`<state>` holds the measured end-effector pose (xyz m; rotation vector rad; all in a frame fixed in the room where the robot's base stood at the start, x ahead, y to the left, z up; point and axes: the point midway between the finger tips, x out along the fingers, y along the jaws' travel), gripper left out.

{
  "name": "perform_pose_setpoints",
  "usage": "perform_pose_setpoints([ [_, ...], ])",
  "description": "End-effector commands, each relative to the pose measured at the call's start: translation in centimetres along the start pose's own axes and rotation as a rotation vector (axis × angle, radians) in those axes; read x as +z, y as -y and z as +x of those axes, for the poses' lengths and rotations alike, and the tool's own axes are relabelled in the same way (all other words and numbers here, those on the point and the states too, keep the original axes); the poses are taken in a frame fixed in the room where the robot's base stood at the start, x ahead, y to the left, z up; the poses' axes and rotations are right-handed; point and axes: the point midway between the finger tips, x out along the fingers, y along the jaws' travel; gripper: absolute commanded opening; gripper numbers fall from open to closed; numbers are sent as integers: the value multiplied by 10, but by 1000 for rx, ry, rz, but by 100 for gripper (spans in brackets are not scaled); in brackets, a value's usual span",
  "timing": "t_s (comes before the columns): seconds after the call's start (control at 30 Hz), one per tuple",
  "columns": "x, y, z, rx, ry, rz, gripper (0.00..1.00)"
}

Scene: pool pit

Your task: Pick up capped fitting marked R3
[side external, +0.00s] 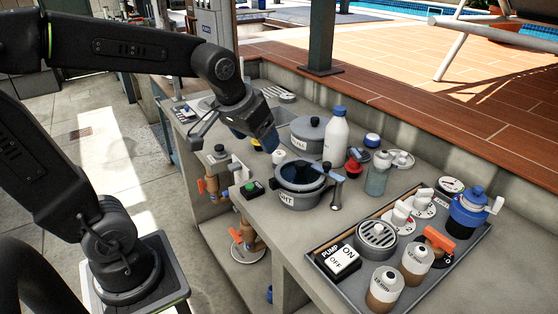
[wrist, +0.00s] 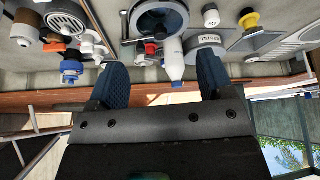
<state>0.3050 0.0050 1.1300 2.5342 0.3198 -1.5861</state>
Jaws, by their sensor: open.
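My gripper (side external: 268,140), with blue fingers, is above the counter's back left, well left of the tray. In the wrist view it (wrist: 160,84) is open with nothing gripped.
A grey tray (side external: 318,262) holds several fittings, a drain grate and a pump switch (side external: 340,261).

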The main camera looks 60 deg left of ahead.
Motion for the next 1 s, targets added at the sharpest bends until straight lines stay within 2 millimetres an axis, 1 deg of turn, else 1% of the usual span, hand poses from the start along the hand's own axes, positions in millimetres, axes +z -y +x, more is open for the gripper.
perform_pose_setpoints([
  [0.03, -18, 10, 16, -22, 17, -45, 74],
  [0.1, -41, 24, 36, -50, 25, -101, 74],
  [0.17, -60, 37, 55, -72, 33, -151, 74],
  [0.2, -70, 47, 68, -87, 38, -182, 74],
  [0.3, -92, 71, 100, -118, 48, -253, 74],
  [0.4, -105, 91, 127, -142, 54, -307, 74],
  [0.5, -112, 105, 145, -157, 57, -342, 74],
  [0.6, -115, 112, 155, -163, 58, -358, 74],
  [0.67, -115, 114, 160, -165, 60, -362, 74],
  [0.77, -114, 116, 175, -165, 62, -363, 74],
  [0.9, -111, 120, 202, -165, 62, -362, 74],
  [1.0, -110, 122, 220, -165, 61, -361, 74],
])
